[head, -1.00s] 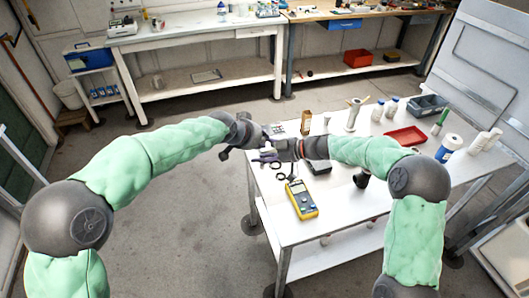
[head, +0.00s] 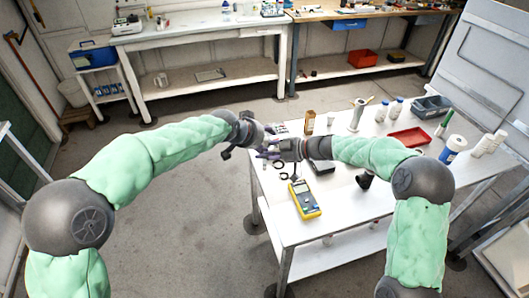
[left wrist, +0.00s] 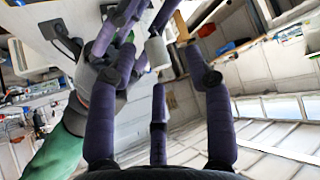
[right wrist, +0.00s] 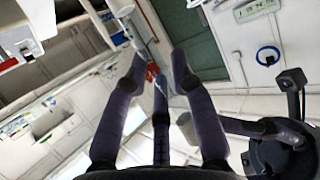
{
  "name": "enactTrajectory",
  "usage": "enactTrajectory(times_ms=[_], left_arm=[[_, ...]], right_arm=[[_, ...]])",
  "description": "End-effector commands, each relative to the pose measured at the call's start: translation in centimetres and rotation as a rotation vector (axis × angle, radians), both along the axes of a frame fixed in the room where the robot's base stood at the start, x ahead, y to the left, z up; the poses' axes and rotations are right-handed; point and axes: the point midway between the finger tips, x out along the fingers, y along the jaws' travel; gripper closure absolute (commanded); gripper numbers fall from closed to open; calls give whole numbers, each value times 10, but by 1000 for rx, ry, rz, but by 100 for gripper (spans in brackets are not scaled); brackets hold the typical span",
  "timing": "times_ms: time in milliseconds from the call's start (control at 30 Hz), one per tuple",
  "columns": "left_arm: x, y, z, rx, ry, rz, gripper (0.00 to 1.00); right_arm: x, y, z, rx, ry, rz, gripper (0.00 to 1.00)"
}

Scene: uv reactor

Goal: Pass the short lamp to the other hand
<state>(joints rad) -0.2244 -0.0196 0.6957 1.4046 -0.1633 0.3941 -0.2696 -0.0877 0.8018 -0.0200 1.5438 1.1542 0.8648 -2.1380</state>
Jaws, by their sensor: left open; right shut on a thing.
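My left gripper (head: 262,136) and my right gripper (head: 272,150) face each other close together at the left end of the white table. The right gripper is shut on the short lamp. The lamp is too small and covered to make out in the head view. In the left wrist view a pale cylinder (left wrist: 157,52), which looks like the lamp's end, shows beside the right gripper's dark fingers. The left gripper's fingers are spread open around that area in the same view. I cannot tell whether they touch the lamp.
The white table (head: 345,205) holds a yellow multimeter (head: 304,199), a black box (head: 322,166), a red tray (head: 409,137), a dark bin (head: 431,106) and several bottles. Two workbenches stand at the back. The floor left of the table is clear.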

Motion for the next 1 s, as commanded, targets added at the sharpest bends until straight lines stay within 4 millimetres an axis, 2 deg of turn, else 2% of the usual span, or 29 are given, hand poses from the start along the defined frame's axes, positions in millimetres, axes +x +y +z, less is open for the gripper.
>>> enactTrajectory(times_ms=[400,700,767,867,967,1000], left_arm=[[-46,26,55,-2,-6,1,49],[-68,38,79,-1,-3,1,49],[-70,39,79,-1,-1,1,49],[-69,38,69,-3,17,5,49],[-66,37,43,-9,52,18,49],[-65,36,28,-13,72,26,49]], right_arm=[[0,0,0,0,0,-1,100],[0,0,0,0,0,-1,100],[0,0,0,0,0,-1,100],[0,0,0,0,0,-1,100],[0,0,0,0,0,-1,100],[0,0,0,0,0,-1,100]])
